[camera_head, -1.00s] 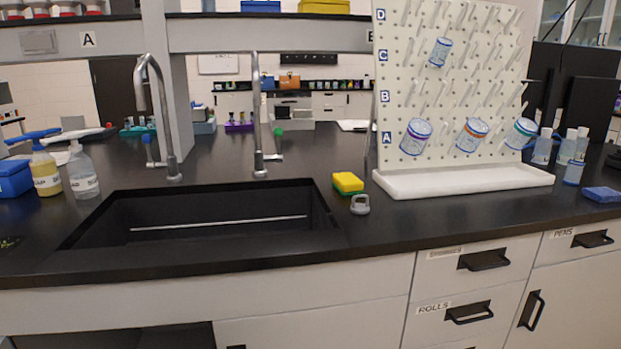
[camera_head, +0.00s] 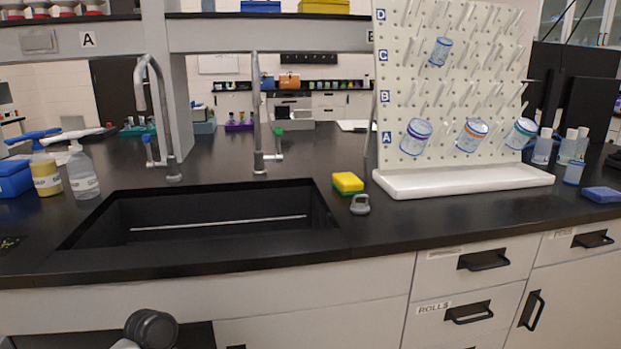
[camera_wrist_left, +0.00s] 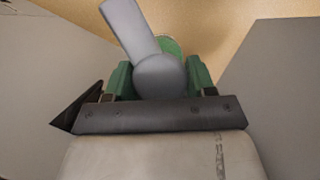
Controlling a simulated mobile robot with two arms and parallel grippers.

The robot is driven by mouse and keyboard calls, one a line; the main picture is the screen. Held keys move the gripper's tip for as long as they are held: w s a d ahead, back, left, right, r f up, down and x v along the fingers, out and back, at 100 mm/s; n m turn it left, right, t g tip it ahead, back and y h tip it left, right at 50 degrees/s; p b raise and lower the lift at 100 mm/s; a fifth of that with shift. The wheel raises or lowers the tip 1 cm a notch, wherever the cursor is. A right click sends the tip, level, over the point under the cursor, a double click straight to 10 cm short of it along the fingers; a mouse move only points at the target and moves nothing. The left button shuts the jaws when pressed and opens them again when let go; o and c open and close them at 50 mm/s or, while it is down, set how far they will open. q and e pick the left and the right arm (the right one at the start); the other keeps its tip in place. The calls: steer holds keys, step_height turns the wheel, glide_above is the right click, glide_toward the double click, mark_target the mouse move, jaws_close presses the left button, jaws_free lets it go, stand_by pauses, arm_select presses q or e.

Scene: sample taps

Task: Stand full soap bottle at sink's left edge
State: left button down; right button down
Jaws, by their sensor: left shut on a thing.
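Two pump bottles stand left of the sink (camera_head: 330,222) on the black counter. One bottle (camera_head: 46,180) holds yellow liquid and has a blue pump. Beside it stands a clear bottle (camera_head: 83,180) with a pale pump; I cannot tell its fill level. My left gripper (camera_wrist_left: 160,75) shows in the left wrist view, its green fingers shut on a grey thing (camera_wrist_left: 160,76) with a rounded end and a straight shaft. I cannot tell what that thing is. The left gripper is outside the head view, and my right gripper shows in neither view.
Two taps (camera_head: 172,165) (camera_head: 259,160) rise behind the sink. A yellow sponge (camera_head: 348,182) and a small grey item (camera_head: 360,204) lie right of it. A white pegboard rack (camera_head: 465,180) stands farther right. A blue box (camera_head: 14,180) is at far left. The counter's front strip is clear.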

arm_select(q)
steer(key=d+r+m+y, duration=0.1)
steer(key=r+m, duration=0.1)
steer(key=d+r+m, duration=0.1)
steer(key=r+m, duration=0.1)
steer(key=r, duration=0.1)
steer(key=d+r+m+g+y, duration=0.1)
steer(key=r+m, duration=0.2)
steer(key=shift+s+y, duration=0.1)
steer(key=shift+y, duration=0.2)
steer(key=shift+s+d+r+m+y, duration=0.1)
steer(key=shift+d+r+m+y, duration=0.3)
steer(key=shift+r+m, duration=0.5)
steer(key=shift+f, duration=0.1)
